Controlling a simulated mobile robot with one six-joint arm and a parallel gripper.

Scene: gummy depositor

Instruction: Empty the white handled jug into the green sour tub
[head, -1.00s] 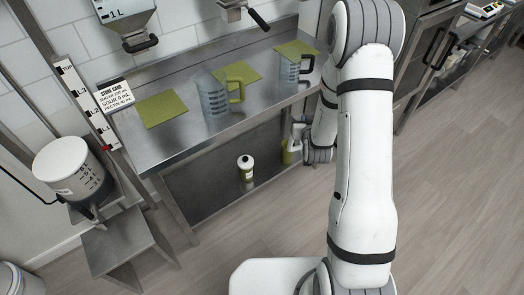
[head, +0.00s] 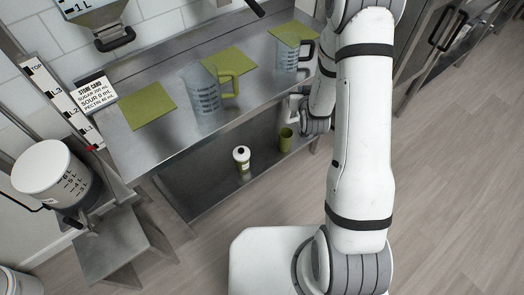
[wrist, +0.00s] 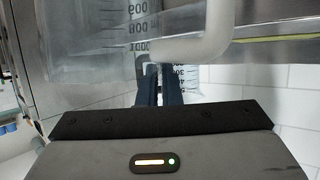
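The white handled jug (wrist: 90,45) is clear with dark graduations and fills the upper left of the wrist view, close to the camera. The jug's contents cannot be made out. The green tub (head: 286,139) stands on the lower shelf, just below and left of my wrist, apart from the jug.
A green-handled jug (head: 204,92) and a dark-handled jug (head: 287,54) stand on the steel table (head: 185,115). The left green mat (head: 149,106) is bare. A white bottle (head: 242,158) stands on the lower shelf. A white depositor hopper (head: 48,170) stands at the left.

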